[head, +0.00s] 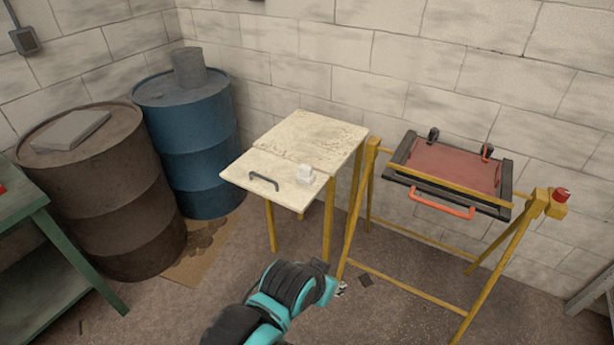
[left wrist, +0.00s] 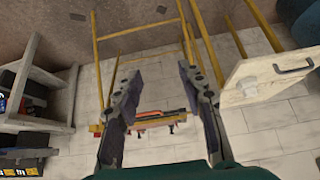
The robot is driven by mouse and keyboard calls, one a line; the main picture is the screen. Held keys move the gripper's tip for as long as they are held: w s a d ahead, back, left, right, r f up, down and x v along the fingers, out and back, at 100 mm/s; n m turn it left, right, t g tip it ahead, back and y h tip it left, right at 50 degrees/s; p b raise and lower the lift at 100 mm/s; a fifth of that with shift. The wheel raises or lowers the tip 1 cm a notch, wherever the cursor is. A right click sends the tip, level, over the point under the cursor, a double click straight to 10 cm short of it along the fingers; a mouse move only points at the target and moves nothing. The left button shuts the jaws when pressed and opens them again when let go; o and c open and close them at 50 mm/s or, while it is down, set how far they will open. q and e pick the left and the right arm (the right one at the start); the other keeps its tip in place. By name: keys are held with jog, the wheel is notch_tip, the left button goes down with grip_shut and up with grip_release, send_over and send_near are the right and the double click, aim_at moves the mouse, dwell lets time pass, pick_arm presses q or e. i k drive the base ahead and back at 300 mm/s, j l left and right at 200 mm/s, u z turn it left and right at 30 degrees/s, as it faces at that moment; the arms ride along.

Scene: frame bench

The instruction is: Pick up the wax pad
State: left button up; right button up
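My right gripper is not in view.
A yellow frame with a red panel (head: 455,168) and orange handle (head: 441,204) stands right of the table. A blue drum (head: 190,140) and a brown drum (head: 100,195) stand left. A green bench (head: 30,215) is at the far left. Open floor lies before the table.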

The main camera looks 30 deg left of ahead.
aim_at(305, 175)
jog(key=i+j, duration=0.25)
jog(key=j, duration=0.15)
jog(key=i+j, duration=0.2)
jog(key=j, duration=0.15)
jog(key=i+j, duration=0.25)
jog(key=j, duration=0.15)
jog(key=u, duration=0.05)
